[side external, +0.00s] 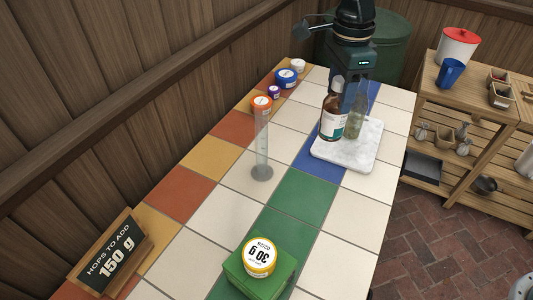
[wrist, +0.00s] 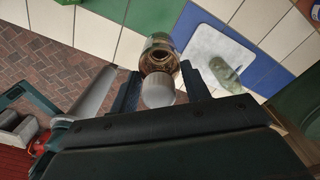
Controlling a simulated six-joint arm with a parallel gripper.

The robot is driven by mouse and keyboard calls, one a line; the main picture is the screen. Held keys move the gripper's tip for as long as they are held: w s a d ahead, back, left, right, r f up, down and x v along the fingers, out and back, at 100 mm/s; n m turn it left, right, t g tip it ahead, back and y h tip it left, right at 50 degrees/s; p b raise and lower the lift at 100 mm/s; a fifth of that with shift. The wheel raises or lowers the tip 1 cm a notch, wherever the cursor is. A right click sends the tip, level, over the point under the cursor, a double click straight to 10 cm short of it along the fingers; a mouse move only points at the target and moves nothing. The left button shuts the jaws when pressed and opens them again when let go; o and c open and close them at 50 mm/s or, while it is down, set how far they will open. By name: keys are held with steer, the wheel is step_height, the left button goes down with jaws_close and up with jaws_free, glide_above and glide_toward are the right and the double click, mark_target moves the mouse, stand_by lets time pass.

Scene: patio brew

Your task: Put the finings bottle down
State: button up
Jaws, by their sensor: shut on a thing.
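The finings bottle seems to be the brown glass bottle (side external: 331,124) with a white and teal label. My gripper (side external: 342,88) is shut on it near the neck and holds it upright. In the wrist view the amber bottle (wrist: 159,48) with its white cap (wrist: 158,90) sits between the two fingers of my gripper (wrist: 160,70). In the side view its base overlaps the left edge of a white marble board (side external: 338,158); in the wrist view it is left of the board (wrist: 196,44). I cannot tell whether its base touches anything.
A clear greenish bottle (side external: 355,122) stands on the board, close to the brown one. A glass cylinder (side external: 262,150) stands on the tiles. Several small tubs, including an orange one (side external: 261,104), line the wall. A green block (side external: 246,278) bears a yellow tub (side external: 259,256). Central tiles are clear.

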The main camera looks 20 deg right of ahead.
step_height(320, 180, down, 16)
steer(key=shift+r, duration=0.15)
jaws_close()
steer(key=shift+f, duration=2.15)
steer(key=o, duration=1.5)
jaws_free()
steer(key=shift+r, duration=0.15)
